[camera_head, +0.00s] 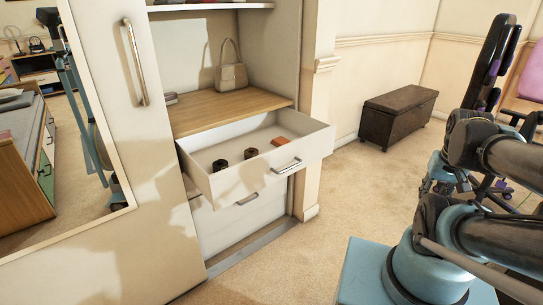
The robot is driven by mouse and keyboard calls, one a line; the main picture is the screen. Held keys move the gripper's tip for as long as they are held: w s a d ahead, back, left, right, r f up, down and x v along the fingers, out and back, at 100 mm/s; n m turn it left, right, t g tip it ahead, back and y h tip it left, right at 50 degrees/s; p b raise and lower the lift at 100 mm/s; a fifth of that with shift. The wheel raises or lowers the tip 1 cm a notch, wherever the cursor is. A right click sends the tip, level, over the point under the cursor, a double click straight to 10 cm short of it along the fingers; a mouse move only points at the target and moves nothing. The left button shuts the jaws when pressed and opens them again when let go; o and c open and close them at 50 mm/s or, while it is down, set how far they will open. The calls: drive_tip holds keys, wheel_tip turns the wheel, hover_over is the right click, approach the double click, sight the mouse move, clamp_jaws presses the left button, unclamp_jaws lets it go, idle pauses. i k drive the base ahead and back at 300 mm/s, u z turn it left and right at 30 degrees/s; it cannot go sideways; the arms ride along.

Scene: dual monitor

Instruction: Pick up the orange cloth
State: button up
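A small orange folded cloth (281,142) lies in the open white drawer (307,146), toward its right side near the front panel. Two small dark round things, a black one (220,165) and a brown one (250,153), lie to its left in the same drawer. My arm (465,205) fills the right side of the head view, well to the right of the drawer and apart from it. I cannot make out my gripper's fingers in this view.
The drawer sticks out of a white wardrobe under a wooden shelf with a beige handbag (231,77). A closed drawer is below. A mirror door (70,130) stands at left. A dark chest (398,117) is against the far wall. Carpet before the drawer is clear.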

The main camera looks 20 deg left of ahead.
sight(281, 141)
drive_tip(key=k, duration=0.6)
drive_tip(key=u, duration=1.05)
drive_tip(key=i, duration=1)
drive_tip(key=u, duration=2.15)
